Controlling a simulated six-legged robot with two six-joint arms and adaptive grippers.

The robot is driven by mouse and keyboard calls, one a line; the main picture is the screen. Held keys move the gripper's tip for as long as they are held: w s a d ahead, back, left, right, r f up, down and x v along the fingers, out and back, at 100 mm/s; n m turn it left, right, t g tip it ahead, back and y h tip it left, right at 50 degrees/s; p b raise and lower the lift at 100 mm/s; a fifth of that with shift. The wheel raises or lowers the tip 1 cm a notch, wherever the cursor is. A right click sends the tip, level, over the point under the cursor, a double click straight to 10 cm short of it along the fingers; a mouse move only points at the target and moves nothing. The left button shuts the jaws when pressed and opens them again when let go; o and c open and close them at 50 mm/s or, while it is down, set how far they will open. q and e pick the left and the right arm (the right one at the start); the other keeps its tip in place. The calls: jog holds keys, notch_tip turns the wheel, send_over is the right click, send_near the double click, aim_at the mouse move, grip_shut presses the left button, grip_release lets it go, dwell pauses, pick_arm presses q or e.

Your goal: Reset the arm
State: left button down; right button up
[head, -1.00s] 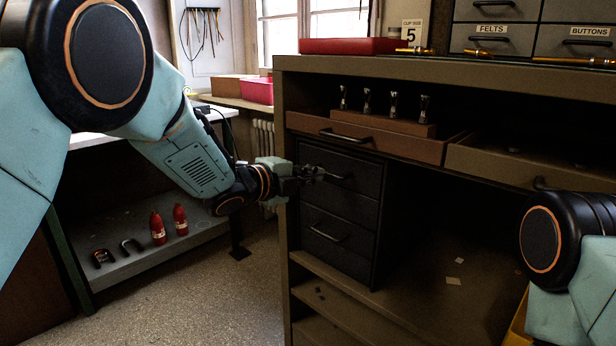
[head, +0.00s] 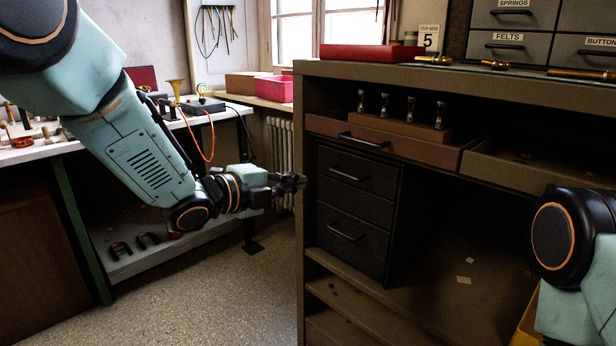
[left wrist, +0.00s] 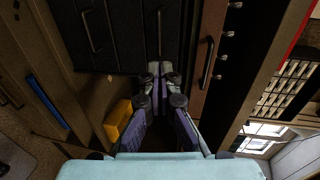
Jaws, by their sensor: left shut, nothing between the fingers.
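My left gripper (head: 296,183) is in the middle of the head view, in front of the left edge of the brown cabinet (head: 440,78). It is shut and empty. In the left wrist view its fingers (left wrist: 163,76) are together, with drawer fronts beyond them. My right arm shows at the right edge of the head view, but its gripper is out of view.
An open drawer (head: 412,153) holds a block with several small metal pieces. A black drawer unit (head: 352,205) stands under it. A white-topped bench (head: 228,108) stands at the left. A yellow bin (left wrist: 117,122) shows in the left wrist view. The floor (head: 215,290) before the cabinet is clear.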

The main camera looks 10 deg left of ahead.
pick_arm(q)
jog(key=s+a+f+n+g+y+p, duration=0.15)
jog(key=s+a+f+n+y, duration=0.25)
jog(key=s+f+n, duration=0.55)
jog(key=s+a+f+n+g+y, duration=0.3)
jog(key=s+a+f+n, duration=0.25)
jog(key=f+n, duration=0.7)
jog(key=s+a+f+n+g+y+p, duration=0.1)
jog(key=s+f+g, duration=0.3)
jog(key=s, duration=1.1)
jog(key=s+a+f+n+g+y, duration=0.1)
jog(key=s+a+f+n+g, duration=0.1)
jog(key=s+f, duration=0.7)
jog(key=s+n+g, duration=0.1)
jog(key=s+g, duration=0.1)
jog(key=s, duration=0.4)
jog(key=shift+s+f+y+p, duration=0.2)
jog(key=shift+s+y+p, duration=0.05)
jog(key=shift+y+p, duration=0.15)
